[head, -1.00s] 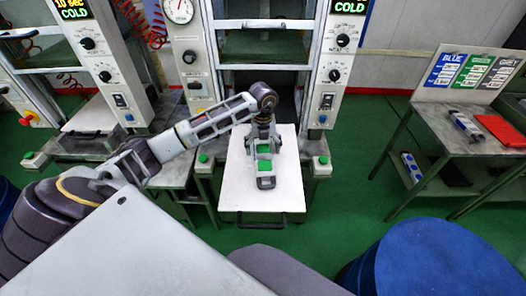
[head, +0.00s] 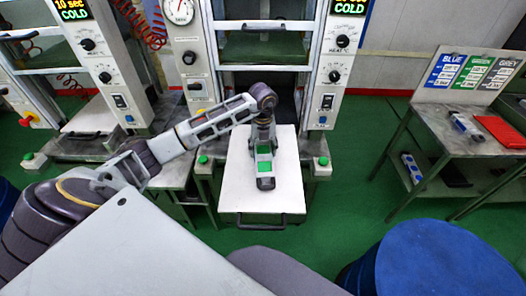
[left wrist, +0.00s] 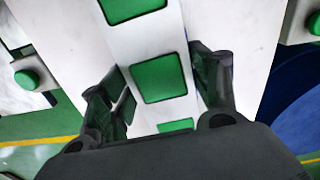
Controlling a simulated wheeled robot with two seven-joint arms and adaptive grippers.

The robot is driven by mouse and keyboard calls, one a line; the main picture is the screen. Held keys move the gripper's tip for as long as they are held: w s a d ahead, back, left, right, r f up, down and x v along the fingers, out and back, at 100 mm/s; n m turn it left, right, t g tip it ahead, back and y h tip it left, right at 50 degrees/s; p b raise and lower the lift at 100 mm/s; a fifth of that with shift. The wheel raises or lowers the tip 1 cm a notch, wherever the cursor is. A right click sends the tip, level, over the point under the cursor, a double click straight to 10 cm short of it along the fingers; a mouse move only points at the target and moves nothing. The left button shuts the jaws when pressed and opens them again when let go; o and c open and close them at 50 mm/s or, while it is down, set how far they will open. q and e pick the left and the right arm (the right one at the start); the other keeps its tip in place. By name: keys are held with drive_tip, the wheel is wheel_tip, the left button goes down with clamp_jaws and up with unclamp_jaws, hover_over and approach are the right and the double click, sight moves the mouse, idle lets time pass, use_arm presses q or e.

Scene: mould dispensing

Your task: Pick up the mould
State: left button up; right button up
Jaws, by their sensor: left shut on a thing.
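The mould (head: 265,167) is a pale bar with green squares along its top. It is on or just above the white tray (head: 235,193) in front of the middle press; I cannot tell whether it touches the tray. My left gripper (head: 264,155) reaches down over it and is shut on it. In the left wrist view the mould (left wrist: 128,48) runs between the two dark fingers (left wrist: 160,98), which stand one on each side. The near end of the mould is partly hidden by the gripper. My right gripper is not in view.
The middle press (head: 199,75) stands behind the tray, with green buttons on both sides. On the right a side table (head: 445,115) bears a blue-and-white bar (head: 464,126) and a red plate (head: 503,130). A large blue drum (head: 450,262) stands at the lower right.

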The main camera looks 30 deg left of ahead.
use_arm(q)
drive_tip(key=shift+r, duration=0.95)
wheel_tip(320, 180, up, 6)
drive_tip(key=shift+r+b, duration=0.1)
drive_tip(key=shift+b, duration=0.35)
drive_tip(key=shift+r, duration=1)
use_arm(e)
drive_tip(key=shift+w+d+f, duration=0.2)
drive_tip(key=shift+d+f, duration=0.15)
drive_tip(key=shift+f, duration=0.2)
